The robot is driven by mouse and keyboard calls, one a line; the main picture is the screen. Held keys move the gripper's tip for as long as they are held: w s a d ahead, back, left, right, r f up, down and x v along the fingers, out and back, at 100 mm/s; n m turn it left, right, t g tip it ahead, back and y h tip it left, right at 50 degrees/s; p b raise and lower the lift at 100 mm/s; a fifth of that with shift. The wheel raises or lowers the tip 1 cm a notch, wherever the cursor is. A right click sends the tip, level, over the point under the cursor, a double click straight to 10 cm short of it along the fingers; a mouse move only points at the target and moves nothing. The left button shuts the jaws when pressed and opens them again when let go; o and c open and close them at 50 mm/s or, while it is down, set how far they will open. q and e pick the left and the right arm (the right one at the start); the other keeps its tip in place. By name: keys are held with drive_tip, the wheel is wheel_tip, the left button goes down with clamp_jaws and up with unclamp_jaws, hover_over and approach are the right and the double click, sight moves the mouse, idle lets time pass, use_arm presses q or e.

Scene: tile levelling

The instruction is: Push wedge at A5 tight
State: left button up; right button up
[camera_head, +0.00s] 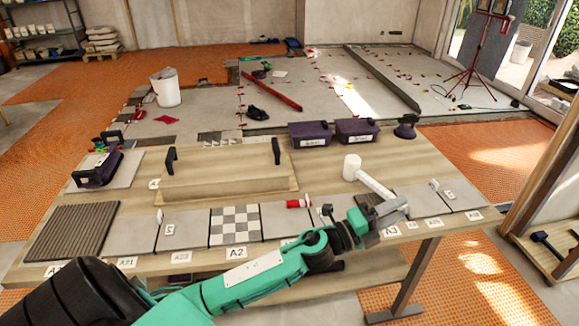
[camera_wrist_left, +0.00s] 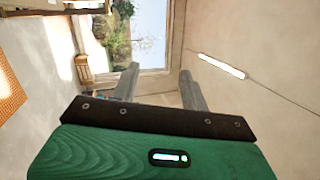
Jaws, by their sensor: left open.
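My left gripper (camera_head: 400,208) is low over the front right of the table, its arm reaching across from the left. Its fingers stand apart in the left wrist view (camera_wrist_left: 158,85), with nothing between them. A white-headed mallet (camera_head: 352,166) lies just behind the gripper, its pale handle (camera_head: 376,184) running toward the fingers; I cannot tell whether they touch. A red wedge-like piece (camera_head: 298,203) lies on the row of tiles. A small upright white clip (camera_head: 435,185) stands between tiles at the right. I cannot read an A5 label, so that wedge is not identified; my arm hides part of the row.
The wooden table (camera_head: 345,208) carries grey tiles, a checkered tile (camera_head: 235,226) and a ribbed tile (camera_head: 72,232) along its front. Purple cases (camera_head: 310,133) and a suction cup (camera_head: 405,128) sit at the back edge.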

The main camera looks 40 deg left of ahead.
use_arm(q)
drive_tip(key=w+d+m+g+h, duration=0.1)
drive_tip(key=d+m+g+h, duration=0.1)
drive_tip(key=m+g+h, duration=0.5)
drive_tip(key=m+g+y, duration=1.1)
drive_tip(key=y, duration=0.8)
hover_over(290, 202)
wheel_tip(290, 202, down, 4)
drive_tip(key=f, duration=0.1)
wheel_tip(290, 202, down, 12)
drive_tip(key=shift+f+p, duration=0.15)
drive_tip(key=shift+p, duration=0.4)
drive_tip(key=shift+s+a+f, duration=0.1)
drive_tip(key=shift+f, duration=0.15)
use_arm(e)
drive_tip(key=s+d+f, duration=0.1)
drive_tip(key=s+f, duration=0.4)
drive_tip(key=f, duration=0.6)
drive_tip(key=s+d+f+g, duration=0.1)
drive_tip(key=s+f, duration=0.4)
drive_tip(key=f, duration=0.5)
drive_tip(key=shift+f, duration=0.35)
use_arm(q)
clamp_jaws()
use_arm(e)
drive_tip(key=shift+a+r, duration=0.1)
